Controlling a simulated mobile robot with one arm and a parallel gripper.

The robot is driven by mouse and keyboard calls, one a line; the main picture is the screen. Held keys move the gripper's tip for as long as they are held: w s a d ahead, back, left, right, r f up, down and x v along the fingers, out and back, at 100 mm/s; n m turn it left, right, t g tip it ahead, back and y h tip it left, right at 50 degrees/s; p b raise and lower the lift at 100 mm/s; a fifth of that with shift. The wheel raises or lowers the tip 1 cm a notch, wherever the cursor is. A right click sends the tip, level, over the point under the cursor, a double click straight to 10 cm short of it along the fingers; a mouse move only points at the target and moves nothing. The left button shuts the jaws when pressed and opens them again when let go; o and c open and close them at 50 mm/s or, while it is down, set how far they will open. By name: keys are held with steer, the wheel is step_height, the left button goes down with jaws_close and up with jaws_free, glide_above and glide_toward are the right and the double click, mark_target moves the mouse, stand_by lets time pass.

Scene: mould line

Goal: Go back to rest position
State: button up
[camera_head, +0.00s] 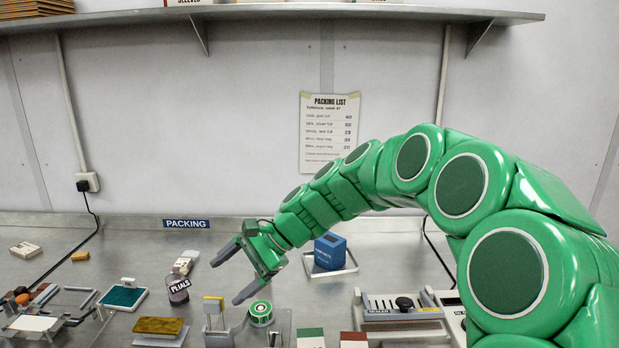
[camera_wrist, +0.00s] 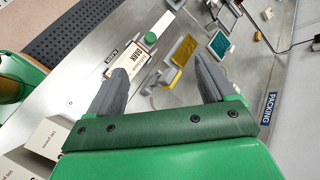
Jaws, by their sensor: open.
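My gripper (camera_head: 226,282) is open and empty, held above the metal bench with its fingers pointing down to the left. It also shows in the wrist view (camera_wrist: 158,72), with both grey fingers spread wide and nothing between them. My green arm reaches in from the right of the head view.
A blue cube (camera_head: 330,251) sits on a white tray behind the gripper. A sealer (camera_head: 404,306) stands at front right. A shelf (camera_head: 270,14) overhangs above. The back middle bench is mostly clear.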

steer(key=s+d+f+n+h, duration=0.3)
steer(key=s+d+h, duration=0.1)
steer(key=s+d, duration=1)
steer(key=s+d+f+n+h, duration=0.3)
steer(key=s+d+h, duration=0.2)
steer(key=s+d, duration=1)
steer(key=shift+s+d+f+n+h, duration=0.3)
steer(key=shift+s+n, duration=0.1)
steer(key=shift+s, duration=0.3)
